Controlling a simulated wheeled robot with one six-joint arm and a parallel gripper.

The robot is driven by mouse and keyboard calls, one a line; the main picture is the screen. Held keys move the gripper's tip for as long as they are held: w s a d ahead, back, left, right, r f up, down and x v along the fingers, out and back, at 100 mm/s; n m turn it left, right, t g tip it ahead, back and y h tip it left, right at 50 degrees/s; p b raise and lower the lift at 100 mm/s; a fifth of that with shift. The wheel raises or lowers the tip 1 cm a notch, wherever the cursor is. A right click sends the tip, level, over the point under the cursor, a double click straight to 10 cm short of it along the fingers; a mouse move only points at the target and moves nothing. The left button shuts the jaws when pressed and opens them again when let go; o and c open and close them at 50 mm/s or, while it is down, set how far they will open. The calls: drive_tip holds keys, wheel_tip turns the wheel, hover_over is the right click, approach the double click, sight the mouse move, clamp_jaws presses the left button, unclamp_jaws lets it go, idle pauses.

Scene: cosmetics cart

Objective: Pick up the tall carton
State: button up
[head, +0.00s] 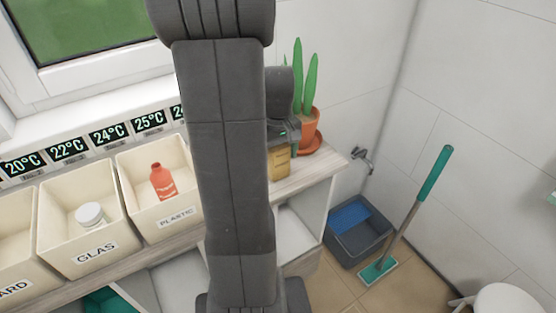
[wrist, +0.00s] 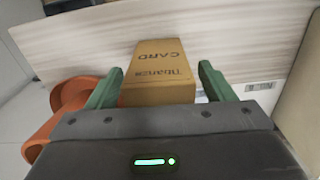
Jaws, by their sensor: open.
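The tall carton is a brown-yellow box with dark print including "CARD". In the wrist view the carton (wrist: 160,88) stands between the two green fingers of my gripper (wrist: 157,74), with a gap visible on each side near the fingertips. In the head view the carton (head: 280,164) shows just below my gripper (head: 284,141), on the right part of the wooden shelf top. My arm hides its left side there. My gripper is open around the carton, and the near end of the carton is hidden by the gripper body.
A potted cactus (head: 310,128) in an orange pot stands close beside the carton; its orange pot and saucer (wrist: 63,121) show left in the wrist view. Sorting bins hold a white jar (head: 90,215) and a red bottle (head: 162,182). A wall tap (head: 361,156) is farther right.

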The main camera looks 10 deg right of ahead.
drive_tip(key=c, duration=1)
